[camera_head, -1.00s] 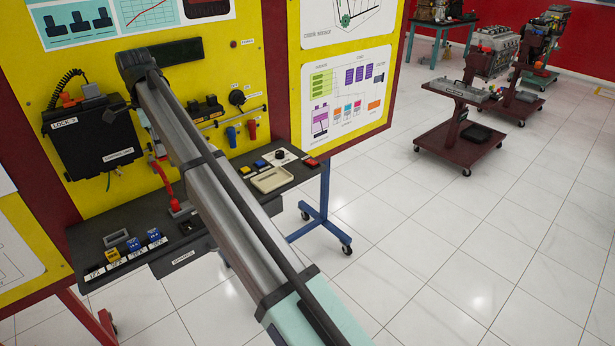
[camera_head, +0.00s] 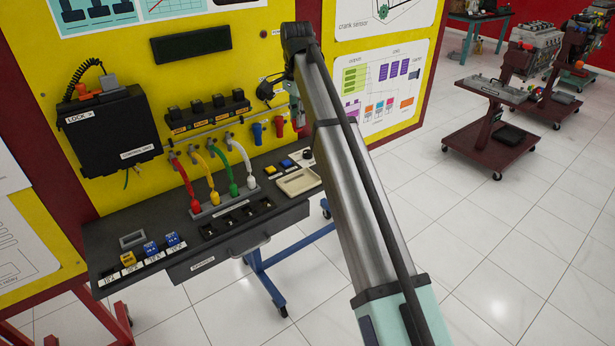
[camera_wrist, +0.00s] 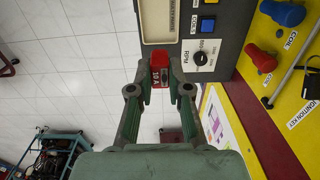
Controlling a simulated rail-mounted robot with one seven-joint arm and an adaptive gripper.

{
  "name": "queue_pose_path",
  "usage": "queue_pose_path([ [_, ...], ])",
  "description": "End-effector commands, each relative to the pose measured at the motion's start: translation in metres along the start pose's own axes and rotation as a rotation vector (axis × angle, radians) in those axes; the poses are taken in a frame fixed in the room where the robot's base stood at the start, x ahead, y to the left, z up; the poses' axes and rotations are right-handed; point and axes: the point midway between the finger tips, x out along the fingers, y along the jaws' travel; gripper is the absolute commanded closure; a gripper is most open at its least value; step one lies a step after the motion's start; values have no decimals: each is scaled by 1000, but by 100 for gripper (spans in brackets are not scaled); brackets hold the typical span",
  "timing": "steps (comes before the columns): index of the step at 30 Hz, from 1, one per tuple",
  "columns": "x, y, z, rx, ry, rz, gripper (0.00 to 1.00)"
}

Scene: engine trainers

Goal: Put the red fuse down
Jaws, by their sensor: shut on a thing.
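The red fuse (camera_wrist: 159,68), marked 10A, is held between the fingertips of my gripper (camera_wrist: 160,88) in the wrist view. My gripper is shut on it. The fuse overlaps the end edge of the dark shelf, beside the RPM knob (camera_wrist: 199,58) and just past the cream tray (camera_wrist: 147,36). I cannot tell whether it touches the shelf.
The dark shelf (camera_head: 120,240) carries the cream tray (camera_head: 298,184), blue and yellow fuses (camera_head: 151,249) at its left, and a row of coloured plugs (camera_head: 214,195). Blue and red coil parts (camera_wrist: 283,13) sit on the yellow panel. Tiled floor lies beyond the shelf.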

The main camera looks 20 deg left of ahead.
Motion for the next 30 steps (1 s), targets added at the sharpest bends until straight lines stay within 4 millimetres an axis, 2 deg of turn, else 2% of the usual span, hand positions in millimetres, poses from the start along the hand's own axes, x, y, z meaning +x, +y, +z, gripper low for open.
queue_pose_path([
  [12,95,3,1,-1,-1,4,97],
  [18,133,3,0,0,-1,2,97],
  [30,165,3,0,0,-1,3,97],
])
